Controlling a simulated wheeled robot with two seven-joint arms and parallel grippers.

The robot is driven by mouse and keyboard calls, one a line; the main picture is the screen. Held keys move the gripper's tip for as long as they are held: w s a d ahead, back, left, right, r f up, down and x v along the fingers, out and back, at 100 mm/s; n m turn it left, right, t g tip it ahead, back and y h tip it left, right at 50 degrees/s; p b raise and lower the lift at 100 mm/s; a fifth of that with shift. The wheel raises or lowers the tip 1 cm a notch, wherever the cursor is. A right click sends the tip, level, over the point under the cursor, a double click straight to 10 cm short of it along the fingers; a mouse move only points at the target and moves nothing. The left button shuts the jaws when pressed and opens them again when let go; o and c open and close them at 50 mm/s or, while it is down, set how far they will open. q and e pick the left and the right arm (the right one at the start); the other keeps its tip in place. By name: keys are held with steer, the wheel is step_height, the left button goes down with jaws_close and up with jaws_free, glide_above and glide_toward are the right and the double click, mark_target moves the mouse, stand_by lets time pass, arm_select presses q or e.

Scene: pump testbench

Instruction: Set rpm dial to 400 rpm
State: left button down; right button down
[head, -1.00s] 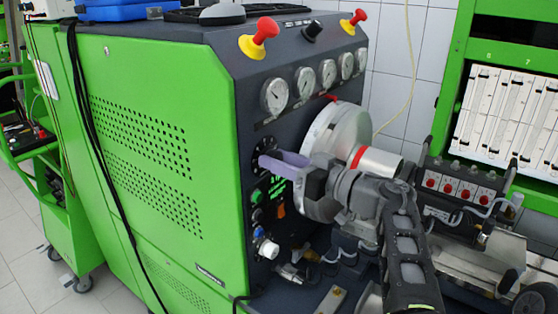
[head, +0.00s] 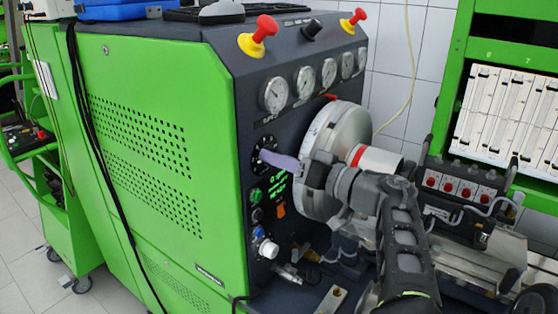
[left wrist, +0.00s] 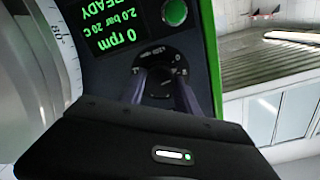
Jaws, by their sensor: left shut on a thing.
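The black rpm dial (head: 260,148) sits on the dark front panel of the green pump bench, above the small green-lit display (head: 277,186). My left gripper (head: 272,157) reaches it from the right, with its lavender fingers at the dial. In the left wrist view the dial's scale ring (left wrist: 157,56) shows upside down, and the gripper fingers (left wrist: 161,94) lie on either side of the knob, shut on it. The knob's pointer is hidden or too small to read. The display in that view (left wrist: 114,30) reads 0 rpm, 2.0 bar, 20 C, READY. My right gripper is not in view.
A large silver disc (head: 318,190) stands close to the gripper on its right. Below the dial are a green button (head: 256,195), an orange switch (head: 281,209) and a white knob (head: 268,249). Gauges and red-and-yellow emergency buttons (head: 258,36) sit above.

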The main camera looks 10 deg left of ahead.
arm_select(q)
steer(key=shift+m+p, duration=2.15)
steer(key=shift+m, duration=3.45)
steer(key=shift+f, duration=0.1)
steer(key=c, duration=0.9)
jaws_free()
